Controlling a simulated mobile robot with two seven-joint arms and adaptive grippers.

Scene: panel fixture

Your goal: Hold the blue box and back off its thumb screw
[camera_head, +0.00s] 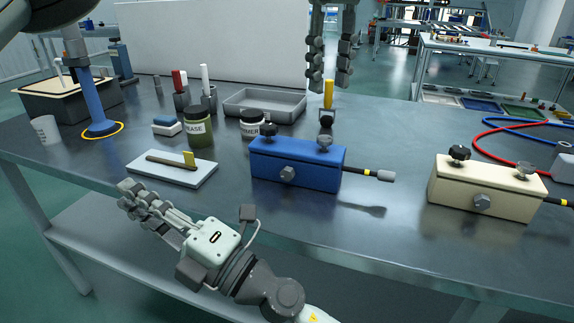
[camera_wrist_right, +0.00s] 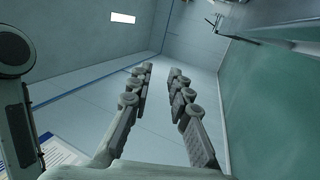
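The blue box (camera_head: 300,170) sits on the grey bench. It has a black knob (camera_head: 268,130) on its left top and a greyer knob (camera_head: 324,142) on its right top. A grey hex-headed screw (camera_head: 287,174) is on its front face, and a cable stub (camera_head: 382,175) leaves its right end.
A cream box (camera_head: 484,192) with similar knobs stands right. A white board (camera_head: 172,170), jars (camera_head: 200,130) and a grey tray (camera_head: 264,104) are left and behind. Bench between the boxes is clear.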

